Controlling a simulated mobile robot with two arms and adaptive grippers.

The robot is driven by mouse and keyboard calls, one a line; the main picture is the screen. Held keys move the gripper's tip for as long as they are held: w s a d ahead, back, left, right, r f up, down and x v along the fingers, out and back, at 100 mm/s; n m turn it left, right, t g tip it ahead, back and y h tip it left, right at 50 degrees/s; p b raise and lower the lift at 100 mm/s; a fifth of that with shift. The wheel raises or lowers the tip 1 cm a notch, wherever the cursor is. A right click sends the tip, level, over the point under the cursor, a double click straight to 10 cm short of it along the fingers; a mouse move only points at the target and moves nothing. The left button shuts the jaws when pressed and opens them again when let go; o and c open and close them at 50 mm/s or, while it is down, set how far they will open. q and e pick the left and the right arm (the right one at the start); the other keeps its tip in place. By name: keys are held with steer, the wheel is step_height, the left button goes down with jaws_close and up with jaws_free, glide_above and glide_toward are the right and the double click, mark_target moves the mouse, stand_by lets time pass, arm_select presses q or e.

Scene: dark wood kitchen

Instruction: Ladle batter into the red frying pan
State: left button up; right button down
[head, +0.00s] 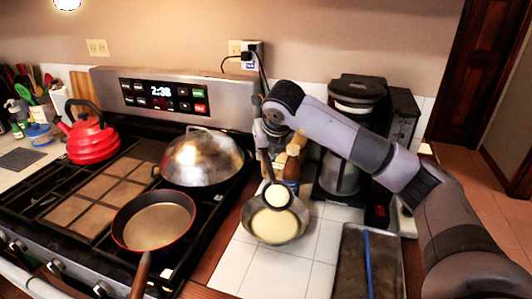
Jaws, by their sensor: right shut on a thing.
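The red frying pan (153,221) sits on the stove's front burner. Its rim is red, its inside looks tan, and its wooden handle points toward me. A metal bowl of pale batter (275,226) stands on the white tiled counter to the right of the stove. My right gripper (266,135) is above and behind the bowl, shut on a ladle (278,194). The ladle hangs down and its cup, with pale batter in it, is over the bowl. I cannot tell whether the cup touches the batter. My left gripper is not in view.
A domed metal lid (202,158) covers a pan at the back of the stove, between red pan and backsplash. A red kettle (88,135) stands at left. A coffee maker (350,140) and a dark tray (352,262) flank the bowl's right. Tiles before the bowl are clear.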

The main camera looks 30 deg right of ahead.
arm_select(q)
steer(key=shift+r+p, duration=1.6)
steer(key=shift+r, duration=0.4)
